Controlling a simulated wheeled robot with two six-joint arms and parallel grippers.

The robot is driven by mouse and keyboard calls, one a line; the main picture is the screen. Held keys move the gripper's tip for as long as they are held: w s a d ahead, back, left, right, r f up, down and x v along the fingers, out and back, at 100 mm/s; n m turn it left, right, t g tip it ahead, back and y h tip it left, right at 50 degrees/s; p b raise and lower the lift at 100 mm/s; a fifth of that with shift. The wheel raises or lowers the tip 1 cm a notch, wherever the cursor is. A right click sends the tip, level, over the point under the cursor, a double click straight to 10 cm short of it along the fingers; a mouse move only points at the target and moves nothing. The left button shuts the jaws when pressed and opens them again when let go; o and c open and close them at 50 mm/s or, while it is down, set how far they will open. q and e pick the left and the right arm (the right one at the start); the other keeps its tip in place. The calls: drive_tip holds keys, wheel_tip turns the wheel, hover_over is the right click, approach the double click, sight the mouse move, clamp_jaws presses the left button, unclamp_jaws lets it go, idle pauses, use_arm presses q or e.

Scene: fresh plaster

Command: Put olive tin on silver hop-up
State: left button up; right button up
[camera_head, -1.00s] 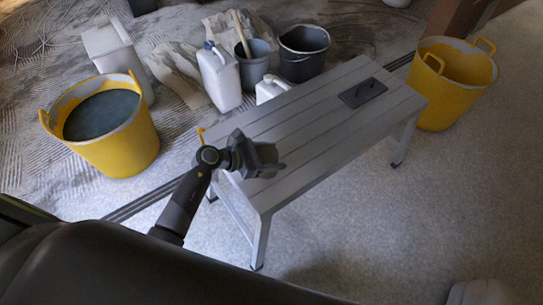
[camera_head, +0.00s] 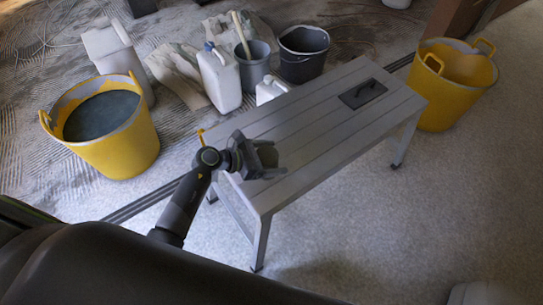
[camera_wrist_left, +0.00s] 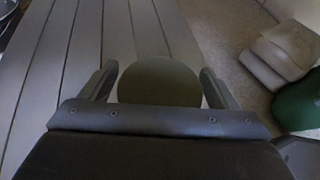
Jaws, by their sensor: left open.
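The silver hop-up (camera_head: 315,125) is a long slatted grey bench, running from the near left to the far right in the head view. It also shows in the wrist view (camera_wrist_left: 60,60). The olive tin (camera_head: 268,155) is over the hop-up's near left end, partly hidden by my gripper. In the left wrist view the olive tin (camera_wrist_left: 160,80) shows as a round olive top between the fingers. My left gripper (camera_head: 270,160) is open around it, with a narrow gap at each side in the wrist view (camera_wrist_left: 158,88). Its base is hidden. My right gripper is out of view.
A plastering float (camera_head: 362,93) lies on the hop-up's far end. Yellow tubs stand left (camera_head: 105,130) and right (camera_head: 452,85). Dark buckets (camera_head: 303,52) and white jerrycans (camera_head: 219,78) stand behind.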

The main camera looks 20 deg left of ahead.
use_arm(q)
drive_tip(key=shift+r, duration=0.2)
drive_tip(key=v, duration=1.2)
drive_tip(key=shift+p, duration=0.4)
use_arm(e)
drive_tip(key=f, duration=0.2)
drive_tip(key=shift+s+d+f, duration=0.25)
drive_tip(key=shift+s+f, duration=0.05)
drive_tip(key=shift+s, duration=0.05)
use_arm(q)
drive_tip(key=shift+f, duration=0.1)
